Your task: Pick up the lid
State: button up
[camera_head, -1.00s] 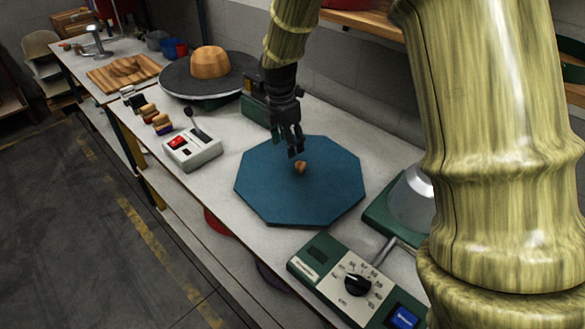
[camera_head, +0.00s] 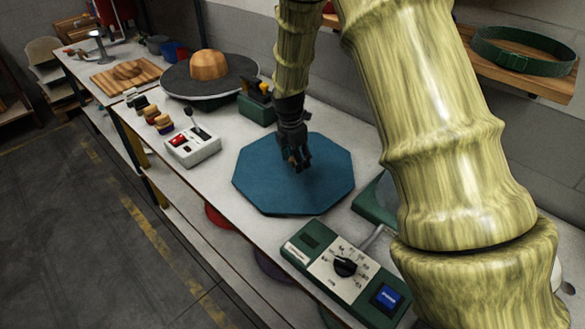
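The lid is a flat blue octagonal board (camera_head: 265,185) lying on the workbench. Its small wooden knob is hidden or nearly hidden behind the fingers of my gripper (camera_head: 299,163). My gripper points down at the middle of the lid, with its fingertips at the knob. I cannot tell whether the fingers are closed on the knob or still apart around it. The lid looks flat and level.
A green control box (camera_head: 345,275) with a dial stands at the front right. A white switch box (camera_head: 193,147) is left of the lid. Behind are a round dark plate (camera_head: 180,82) with a wooden hat block (camera_head: 209,64) and a green box (camera_head: 257,108).

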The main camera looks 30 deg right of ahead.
jog(key=shift+w+f, duration=0.4)
jog(key=shift+f, duration=0.3)
jog(key=shift+s+a+r, duration=0.1)
jog(key=shift+s+r, duration=0.1)
jog(key=shift+s, duration=0.05)
jog(key=shift+c, duration=0.2)
jog(key=shift+w+f, duration=0.15)
jog(key=c, duration=0.7)
grip_shut()
